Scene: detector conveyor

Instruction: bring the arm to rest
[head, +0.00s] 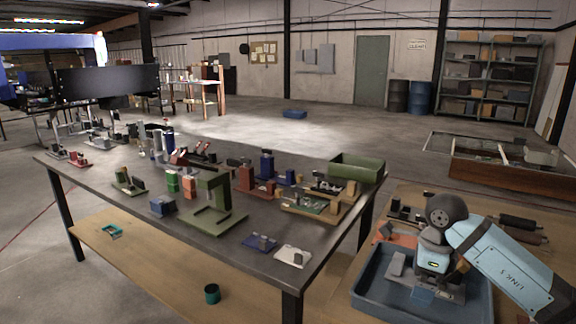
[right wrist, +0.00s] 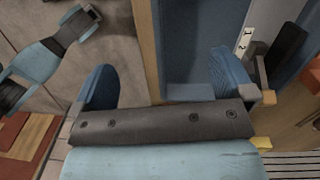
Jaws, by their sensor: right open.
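My light-blue right arm comes in from the right in the head view. Its right gripper (head: 432,288) points down over the blue tray (head: 372,302) at the front right. In the right wrist view the two blue fingers of the right gripper (right wrist: 165,80) stand wide apart. A small blue piece shows between or just beyond them; I cannot tell whether it touches a finger. A grey piece (head: 397,262) is in the tray, left of the gripper. The gripper and wrist hide part of the tray.
A dark table (head: 130,165) to the left carries many small parts, a green stand (head: 215,210) and a green bin (head: 357,170). Dark cylindrical tools (head: 518,222) lie behind my right arm. A glass-topped case (head: 510,175) stands at the right. Open floor lies behind the table.

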